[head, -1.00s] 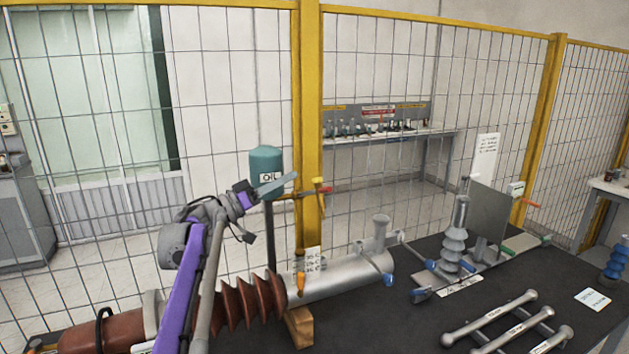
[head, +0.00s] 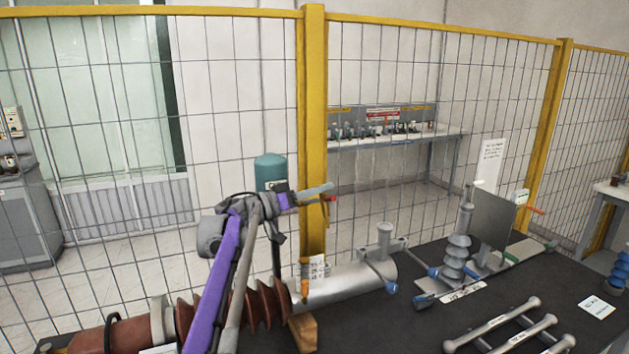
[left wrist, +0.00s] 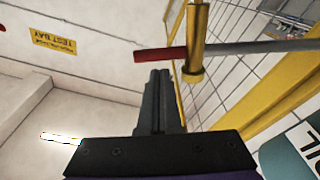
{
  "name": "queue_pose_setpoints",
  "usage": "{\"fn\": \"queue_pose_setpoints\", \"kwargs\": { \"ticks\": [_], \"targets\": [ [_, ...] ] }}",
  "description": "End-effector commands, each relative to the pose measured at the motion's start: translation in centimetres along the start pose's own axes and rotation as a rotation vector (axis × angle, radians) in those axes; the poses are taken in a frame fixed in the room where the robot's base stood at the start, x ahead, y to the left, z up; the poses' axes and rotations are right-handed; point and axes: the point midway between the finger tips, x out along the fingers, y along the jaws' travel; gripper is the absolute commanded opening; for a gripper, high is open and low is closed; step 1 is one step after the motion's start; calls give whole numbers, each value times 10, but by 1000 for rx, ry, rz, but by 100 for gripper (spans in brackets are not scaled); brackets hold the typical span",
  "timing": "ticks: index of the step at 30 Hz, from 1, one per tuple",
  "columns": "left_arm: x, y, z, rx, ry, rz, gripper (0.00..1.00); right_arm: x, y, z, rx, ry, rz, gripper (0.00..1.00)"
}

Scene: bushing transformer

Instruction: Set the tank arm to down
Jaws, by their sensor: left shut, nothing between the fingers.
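The teal oil tank (head: 270,170) stands on a post by the fence; its lettered corner also shows in the left wrist view (left wrist: 300,155). In the left wrist view a grey rod (left wrist: 250,47) with a red end (left wrist: 160,55) passes a yellow upright piece (left wrist: 196,40). I take these as the tank's arm and fittings, but cannot tell which is the arm. My left gripper (head: 325,189) is shut and empty in front of the tank; its fingertips (left wrist: 160,73) are right by the red end. I cannot tell whether they touch. My right gripper is not in view.
The yellow-framed mesh fence (head: 313,120) stands behind. Below my left arm lie a brown ribbed bushing (head: 265,303) and a grey cylinder (head: 345,280). An orange handle (head: 304,290) and a paper label (head: 318,266) are near it. Metal bars (head: 505,322) lie front right.

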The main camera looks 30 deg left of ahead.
Motion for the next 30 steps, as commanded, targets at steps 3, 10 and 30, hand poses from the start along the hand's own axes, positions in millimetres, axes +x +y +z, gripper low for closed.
{"fn": "queue_pose_setpoints", "kwargs": {
  "ticks": [3,10,30],
  "targets": [
    [-3,0,8,0,0,0,0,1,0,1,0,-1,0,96],
    [-4,1,10,0,0,1,0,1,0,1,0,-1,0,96],
    [-17,-12,102,320,-1,46,0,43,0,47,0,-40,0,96]
  ]
}}
